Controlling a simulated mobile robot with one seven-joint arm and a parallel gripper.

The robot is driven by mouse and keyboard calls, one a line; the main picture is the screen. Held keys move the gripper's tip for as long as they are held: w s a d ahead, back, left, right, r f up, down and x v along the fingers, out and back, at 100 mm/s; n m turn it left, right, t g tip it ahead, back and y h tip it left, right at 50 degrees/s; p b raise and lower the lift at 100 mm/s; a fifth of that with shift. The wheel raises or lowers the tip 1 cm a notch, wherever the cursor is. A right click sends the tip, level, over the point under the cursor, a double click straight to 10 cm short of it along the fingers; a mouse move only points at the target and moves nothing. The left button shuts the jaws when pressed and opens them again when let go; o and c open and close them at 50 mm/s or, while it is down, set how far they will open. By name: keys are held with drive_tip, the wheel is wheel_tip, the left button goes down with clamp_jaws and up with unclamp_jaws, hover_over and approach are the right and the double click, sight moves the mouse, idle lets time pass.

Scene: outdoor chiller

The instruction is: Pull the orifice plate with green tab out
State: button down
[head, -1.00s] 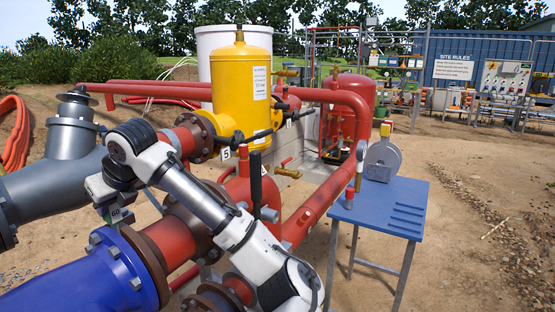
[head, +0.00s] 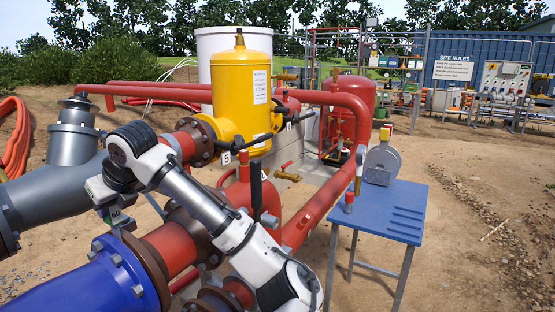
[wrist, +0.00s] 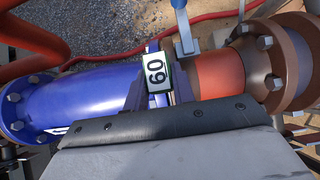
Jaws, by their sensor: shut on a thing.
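The plate's tab, a white label reading 60 with green edges (wrist: 156,75), sits between my gripper's (wrist: 156,92) fingers in the wrist view. My gripper is shut on it. In the head view the small label (head: 116,213) shows under my gripper (head: 108,206) at the left. The plate's body is hidden, so I cannot tell how far it is from a pipe joint. In the wrist view a blue pipe (wrist: 85,98) lies left of the tab and a red pipe (wrist: 220,77) with a brown flange lies right of it.
A blue table (head: 400,205) stands at the right with a grey round metal piece (head: 382,163) and a small red item (head: 349,197) on it. A yellow vessel (head: 240,90) and red pipes (head: 320,205) stand near my arm. Open dirt lies right of the table.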

drive_tip(key=shift+r+p, duration=3.75)
drive_tip(key=shift+r, duration=0.55)
wheel_tip(320, 180, up, 3)
drive_tip(key=shift+f+p, duration=0.15)
drive_tip(key=shift+p, duration=0.2)
drive_tip(key=c, duration=1.8)
unclamp_jaws()
clamp_jaws()
